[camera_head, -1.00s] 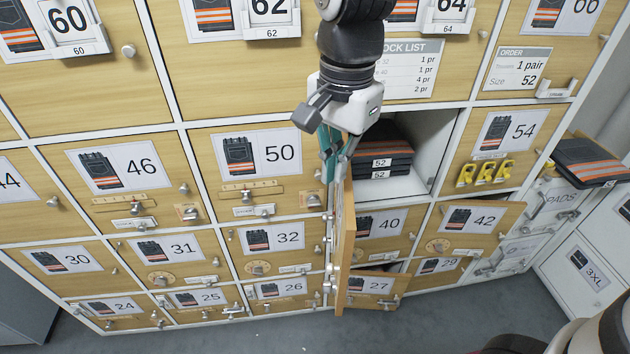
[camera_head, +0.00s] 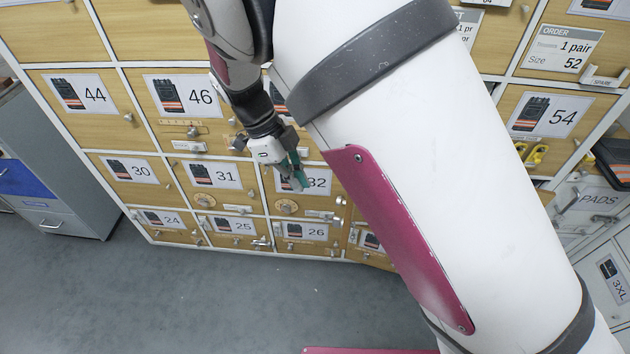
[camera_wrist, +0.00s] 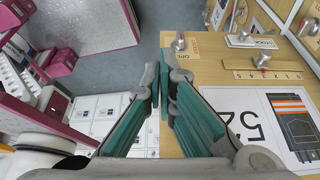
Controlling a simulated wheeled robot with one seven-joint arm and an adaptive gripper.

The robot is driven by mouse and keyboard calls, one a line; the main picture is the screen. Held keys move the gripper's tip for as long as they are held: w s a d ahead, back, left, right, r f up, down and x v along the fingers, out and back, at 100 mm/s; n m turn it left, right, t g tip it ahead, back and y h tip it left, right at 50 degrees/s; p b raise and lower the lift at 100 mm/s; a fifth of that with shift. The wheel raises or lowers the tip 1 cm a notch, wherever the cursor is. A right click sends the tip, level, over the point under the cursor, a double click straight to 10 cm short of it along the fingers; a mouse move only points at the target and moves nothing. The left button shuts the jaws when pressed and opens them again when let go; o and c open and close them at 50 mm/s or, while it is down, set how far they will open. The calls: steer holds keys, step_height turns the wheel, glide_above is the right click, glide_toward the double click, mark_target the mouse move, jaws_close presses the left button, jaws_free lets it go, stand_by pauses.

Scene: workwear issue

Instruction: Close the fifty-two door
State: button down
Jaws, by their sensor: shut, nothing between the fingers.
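The fifty-two door (camera_wrist: 212,75) is a light wood panel with a label reading 52 (camera_wrist: 262,118), seen sideways at the right of the wrist view. My gripper (camera_wrist: 164,88) is shut and empty, its teal fingers beside the label and overlapping the panel's left edge. I cannot tell whether they touch the door. In the head view my gripper (camera_head: 298,174) shows in front of the locker door numbered 32 (camera_head: 318,184). My arm covers the fifty-two compartment and its door there, so how far the door stands open is hidden.
Lockers 46 (camera_head: 195,97), 31 (camera_head: 222,177) and 26 (camera_head: 310,232) are shut around my gripper. A grey cabinet (camera_head: 60,190) stands at the left. The grey floor (camera_head: 200,300) in front is clear. A knob (camera_wrist: 179,43) sits near the panel's edge.

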steer(key=s+d+f+p, duration=0.1)
steer(key=d+f, duration=0.6)
steer(key=f, duration=0.1)
steer(key=shift+s+f+p, duration=0.15)
steer(key=shift+s+p, duration=0.15)
steer(key=shift+p, duration=0.1)
steer(key=shift+d, duration=0.1)
steer(key=shift+d, duration=0.1)
